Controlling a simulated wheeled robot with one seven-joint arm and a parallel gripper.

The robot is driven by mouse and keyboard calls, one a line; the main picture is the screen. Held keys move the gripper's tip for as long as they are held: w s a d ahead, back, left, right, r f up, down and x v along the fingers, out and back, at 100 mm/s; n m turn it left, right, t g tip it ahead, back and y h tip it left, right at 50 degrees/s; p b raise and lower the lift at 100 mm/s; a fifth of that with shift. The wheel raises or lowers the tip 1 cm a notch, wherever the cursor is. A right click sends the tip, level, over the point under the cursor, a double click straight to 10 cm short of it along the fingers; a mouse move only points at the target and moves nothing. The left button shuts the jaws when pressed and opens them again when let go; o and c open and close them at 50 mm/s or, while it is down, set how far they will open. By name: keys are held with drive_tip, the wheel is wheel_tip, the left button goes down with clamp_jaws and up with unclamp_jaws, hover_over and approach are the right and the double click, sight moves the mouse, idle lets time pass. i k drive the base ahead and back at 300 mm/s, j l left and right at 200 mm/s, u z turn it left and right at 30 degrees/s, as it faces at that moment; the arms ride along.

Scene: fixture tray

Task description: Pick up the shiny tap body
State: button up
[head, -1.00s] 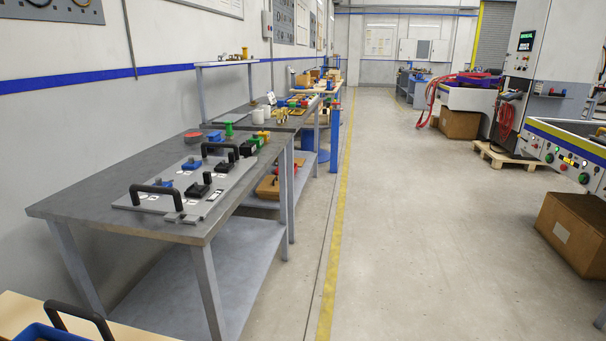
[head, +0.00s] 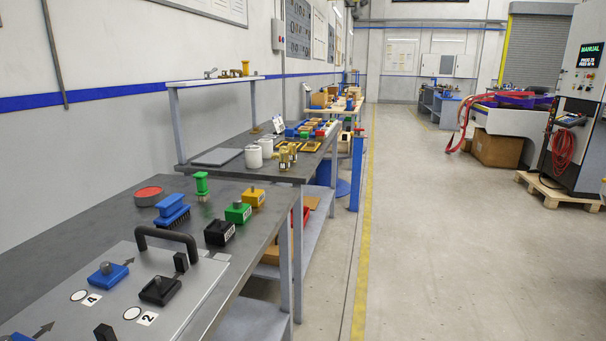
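On the raised shelf (head: 200,81) above the second bench stand a small grey, shiny tap-like piece (head: 210,73) at the left and a brass-coloured piece (head: 246,68) at the right. They are small, and I cannot tell for sure which is the shiny tap body. Several brass fittings (head: 284,160) also stand on the second bench, close to its right edge. My gripper is not in view.
The near bench holds a grey fixture tray (head: 203,283) with a black handle, a blue brush (head: 172,212), a red-topped round tin (head: 148,196) and several coloured blocks. White cups (head: 253,157) stand on the second bench. The floor (head: 430,250) to the right is clear.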

sight(283, 155)
drive_tip(key=i+u, duration=0.1)
drive_tip(key=i, duration=0.5)
drive_tip(key=i+l, duration=0.1)
drive_tip(key=i, duration=0.55)
drive_tip(key=i+l+u, duration=0.15)
drive_tip(key=i, duration=0.45)
